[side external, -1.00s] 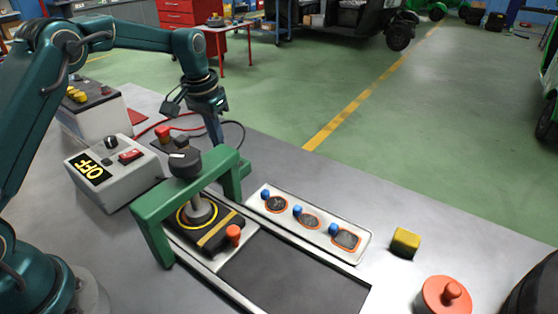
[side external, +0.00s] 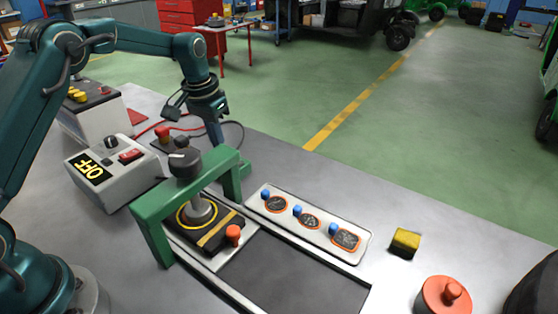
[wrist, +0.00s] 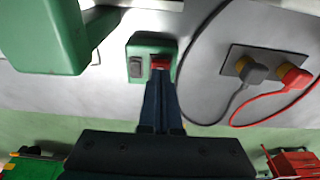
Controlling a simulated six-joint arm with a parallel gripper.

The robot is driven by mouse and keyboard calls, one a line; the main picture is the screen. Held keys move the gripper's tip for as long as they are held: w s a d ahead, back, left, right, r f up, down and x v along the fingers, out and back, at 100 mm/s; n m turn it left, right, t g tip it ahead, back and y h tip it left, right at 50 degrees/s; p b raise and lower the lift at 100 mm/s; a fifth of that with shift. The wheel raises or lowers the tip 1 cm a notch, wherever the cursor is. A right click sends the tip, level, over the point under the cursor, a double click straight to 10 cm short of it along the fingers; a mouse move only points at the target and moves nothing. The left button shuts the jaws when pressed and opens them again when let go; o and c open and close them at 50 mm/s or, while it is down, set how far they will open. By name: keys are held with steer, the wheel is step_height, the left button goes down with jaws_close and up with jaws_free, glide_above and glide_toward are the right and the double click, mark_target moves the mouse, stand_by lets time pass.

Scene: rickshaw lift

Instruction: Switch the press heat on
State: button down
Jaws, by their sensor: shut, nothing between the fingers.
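My gripper (side external: 214,134) is shut and empty. It points down behind the green press frame (side external: 190,200), beside the frame's far leg. In the wrist view, my gripper (wrist: 162,80) has its fingertips at a small green switch box (wrist: 136,45), which carries a dark rocker (wrist: 136,67) and a red part (wrist: 160,62). The tips overlap the red part's lower edge; I cannot tell whether they touch. The side view does not clearly show this box. A grey control box (side external: 112,185) at left has a display (side external: 88,169) reading OFF, a black knob and a red switch (side external: 131,156).
The press has a black-knobbed plunger (side external: 185,163) and an orange knob (side external: 233,234). A white tray (side external: 262,212) holds several patches with blue pegs. A yellow block (side external: 405,242) lies at right. Red and black cables (wrist: 262,123) run beside my gripper.

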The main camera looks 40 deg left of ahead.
steer(key=shift+f, duration=0.5)
steer(key=shift+r, duration=3.55)
